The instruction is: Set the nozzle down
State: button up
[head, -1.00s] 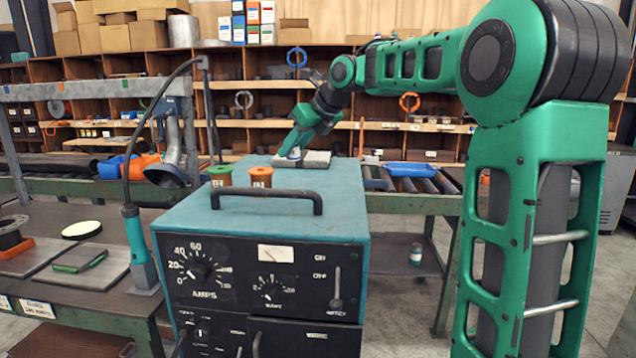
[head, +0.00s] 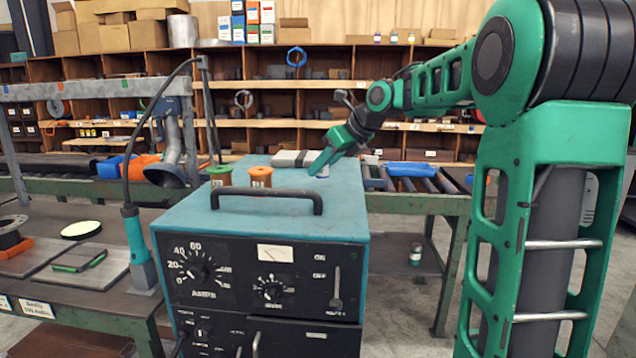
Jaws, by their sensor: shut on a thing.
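My gripper (head: 318,169) is at the back right of the teal welding machine's top (head: 215,222), pointing down and to the left. It is shut on a small pale grey piece, the nozzle (head: 324,173), of which only a little shows at the fingertips. The nozzle is low over the teal top, beside the right end of a flat grey block (head: 289,158). I cannot tell whether it touches the top.
A green spool (head: 219,177) and an orange spool (head: 260,177) stand left of my gripper. A black handle (head: 265,194) rises at the machine's front. A blue tray (head: 408,169) lies on rollers to the right. Bare teal top lies between handle and gripper.

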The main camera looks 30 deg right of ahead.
aim_at(327, 173)
jog(key=shift+f, duration=1.85)
jog(key=o, duration=1)
jog(key=shift+f, duration=0.1)
jog(key=shift+o, duration=0.2)
jog(key=v, duration=1.2)
jog(key=shift+s, duration=0.1)
